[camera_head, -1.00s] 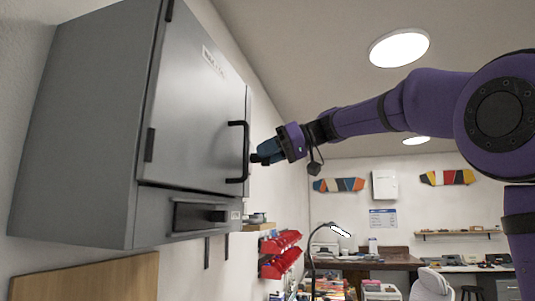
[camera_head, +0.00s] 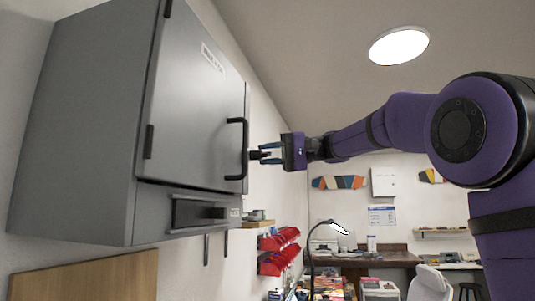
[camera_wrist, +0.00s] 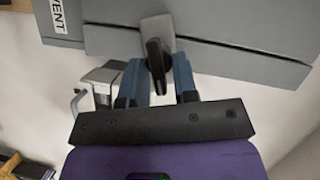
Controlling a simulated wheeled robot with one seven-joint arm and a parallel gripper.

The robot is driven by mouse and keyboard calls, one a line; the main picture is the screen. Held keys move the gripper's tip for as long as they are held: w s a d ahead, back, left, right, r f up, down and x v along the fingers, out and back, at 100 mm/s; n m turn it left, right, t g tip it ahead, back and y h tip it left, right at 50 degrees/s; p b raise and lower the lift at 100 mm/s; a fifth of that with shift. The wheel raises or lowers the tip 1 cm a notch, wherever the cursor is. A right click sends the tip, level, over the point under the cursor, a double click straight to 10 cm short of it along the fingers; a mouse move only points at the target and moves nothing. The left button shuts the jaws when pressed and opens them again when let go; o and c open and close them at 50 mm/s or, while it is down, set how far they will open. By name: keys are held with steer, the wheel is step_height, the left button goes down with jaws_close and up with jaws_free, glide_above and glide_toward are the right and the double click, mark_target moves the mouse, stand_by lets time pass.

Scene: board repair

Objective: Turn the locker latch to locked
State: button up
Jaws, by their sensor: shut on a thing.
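The locker (camera_head: 85,130) is a grey wall cabinet at the left of the head view, with its door (camera_head: 195,110) closed. Its latch (camera_wrist: 156,62) is a dark lever on a light grey plate (camera_wrist: 160,32), at the top middle of the wrist view. In the head view the latch (camera_head: 254,155) is a small dark piece beside the black door handle (camera_head: 236,150).
A drawer-like black recess (camera_head: 200,213) sits under the door. Red bins (camera_head: 278,250) hang on the wall below. A desk lamp (camera_head: 335,228) and workbench stand farther back. The space right of the locker is open.

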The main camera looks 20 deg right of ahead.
steer(key=shift+f+m+y, duration=0.2)
steer(key=shift+m+y, duration=0.4)
steer(key=shift+m, duration=0.8)
steer(key=o, duration=0.6)
steer(key=shift+d, duration=0.2)
steer(key=v, duration=1)
steer(key=shift+d, duration=0.3)
steer(key=shift+s+f, duration=0.1)
